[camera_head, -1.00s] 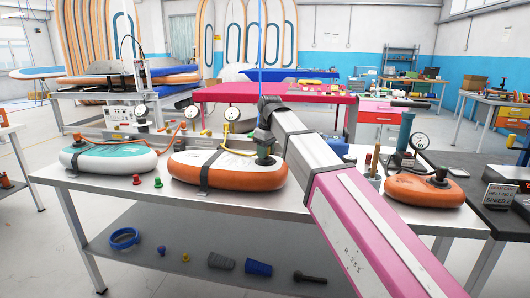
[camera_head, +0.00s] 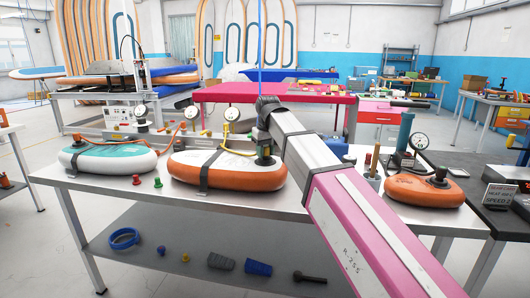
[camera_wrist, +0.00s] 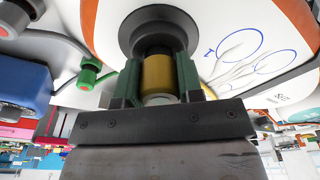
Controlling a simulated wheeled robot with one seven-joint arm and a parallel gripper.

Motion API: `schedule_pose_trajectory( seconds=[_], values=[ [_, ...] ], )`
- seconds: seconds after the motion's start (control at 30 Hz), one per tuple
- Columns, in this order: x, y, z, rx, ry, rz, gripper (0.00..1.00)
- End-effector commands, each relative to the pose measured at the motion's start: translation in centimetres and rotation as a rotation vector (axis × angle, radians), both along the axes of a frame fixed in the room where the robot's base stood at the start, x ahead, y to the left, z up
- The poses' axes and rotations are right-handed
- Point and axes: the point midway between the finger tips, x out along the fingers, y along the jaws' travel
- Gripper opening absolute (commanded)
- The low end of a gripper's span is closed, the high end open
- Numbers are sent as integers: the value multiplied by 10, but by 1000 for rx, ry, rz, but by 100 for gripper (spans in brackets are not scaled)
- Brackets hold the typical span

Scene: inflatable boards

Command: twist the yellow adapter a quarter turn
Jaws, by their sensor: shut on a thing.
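The yellow adapter (camera_wrist: 158,75) shows in the wrist view as a short yellow cylinder below a black round valve fitting (camera_wrist: 152,30) on a white and orange inflatable board piece. My gripper (camera_wrist: 160,85) has its green fingers on both sides of the adapter and is shut on it. In the head view my gripper (camera_head: 264,148) stands over the right end of the middle board piece (camera_head: 235,170). The adapter itself is hidden there by the gripper and arm.
A teal and white board piece (camera_head: 108,157) lies to the left and an orange one (camera_head: 425,188) to the right on the metal bench (camera_head: 330,208). Red and green plugs stand at the front left. Yellow and orange hoses run behind the middle piece.

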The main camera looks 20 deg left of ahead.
Motion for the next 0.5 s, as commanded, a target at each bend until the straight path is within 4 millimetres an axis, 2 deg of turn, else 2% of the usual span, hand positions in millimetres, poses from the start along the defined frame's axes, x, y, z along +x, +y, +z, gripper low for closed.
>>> schedule_pose_trajectory(
  seconds=[0.17, 0.5],
  values=[
    [0, 0, 0, -1, -1, -17, 13],
    [1, -1, 0, -1, 0, -359, 13]
  ],
)
